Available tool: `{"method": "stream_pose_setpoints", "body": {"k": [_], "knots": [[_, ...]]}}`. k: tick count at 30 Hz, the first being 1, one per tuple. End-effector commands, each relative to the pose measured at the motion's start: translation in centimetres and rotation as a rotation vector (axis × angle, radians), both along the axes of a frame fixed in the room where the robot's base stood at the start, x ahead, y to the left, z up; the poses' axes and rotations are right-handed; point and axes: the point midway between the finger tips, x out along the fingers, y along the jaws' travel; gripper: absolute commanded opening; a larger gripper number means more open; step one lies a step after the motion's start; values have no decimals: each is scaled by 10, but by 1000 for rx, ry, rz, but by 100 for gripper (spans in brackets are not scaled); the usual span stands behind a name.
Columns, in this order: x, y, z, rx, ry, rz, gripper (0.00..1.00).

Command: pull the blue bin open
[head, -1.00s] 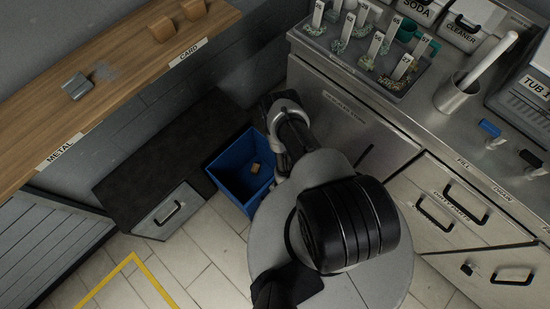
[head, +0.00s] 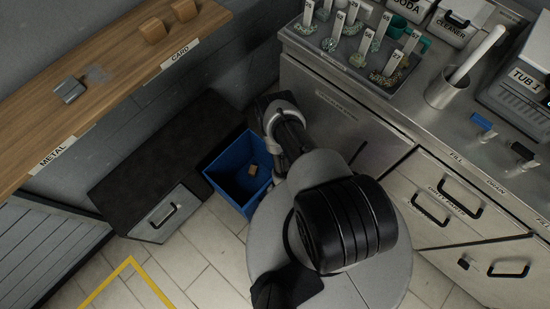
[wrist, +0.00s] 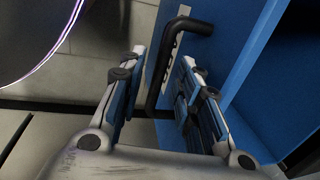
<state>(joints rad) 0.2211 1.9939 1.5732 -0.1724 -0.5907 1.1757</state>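The blue bin (head: 222,182) stands pulled out beside the dark low cabinet in the head view, with its open top showing and a small brown piece (head: 253,170) inside. In the wrist view the bin's blue front (wrist: 222,35) carries a black bar handle (wrist: 154,88) and a white label strip, partly covered. My gripper (wrist: 160,100) is open, its two fingers on either side of the handle. The handle is nearer the right finger; I cannot tell whether they touch. In the head view my arm hides the gripper and handle.
A grey drawer front (head: 165,214) with a black handle is left of the bin. A steel counter (head: 345,90) with drawers stands at right. A wooden shelf (head: 110,75) runs along the left. Pale floor tiles (head: 205,245) are clear in front.

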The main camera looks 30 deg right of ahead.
Motion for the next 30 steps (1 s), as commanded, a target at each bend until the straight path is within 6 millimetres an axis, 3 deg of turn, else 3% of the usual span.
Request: {"method": "stream_pose_setpoints", "body": {"k": [7, 11, 24, 30], "knots": [[0, 0, 2, 0, 0, 0, 31], [-1, -1, 12, 0, 0, -1, 31], [-16, -6, 95, 0, 0, -1, 31], [-20, -7, 115, 0, 0, -1, 31]]}}
